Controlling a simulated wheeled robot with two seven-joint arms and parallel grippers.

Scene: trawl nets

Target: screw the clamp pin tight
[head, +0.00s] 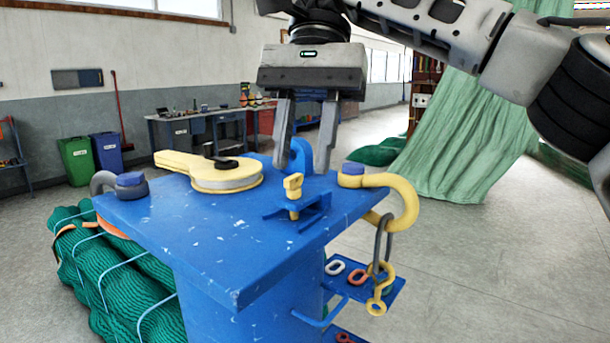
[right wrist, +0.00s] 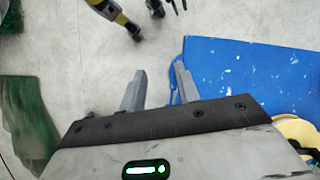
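The clamp pin (head: 294,187) is yellow with a blocky head. It stands upright in a small blue clamp (head: 318,212) on the blue bench top (head: 215,245). My right gripper (head: 304,168) hangs over the bench, fingers pointing down. Its two grey fingers are apart with nothing held between them. The fingertips appear just above and behind the pin head, not touching it. The right wrist view also shows the spread fingers (right wrist: 158,88), with floor between them and the blue top to their right; the pin is not visible there. My left gripper is not in view.
A yellow pulley block (head: 215,178) lies behind left on the bench. A blue loop (head: 302,155) stands behind the fingers. A yellow shackle (head: 400,200) with hanging chain sits at the right edge. Green net rolls (head: 75,250) lie at left. The front bench top is clear.

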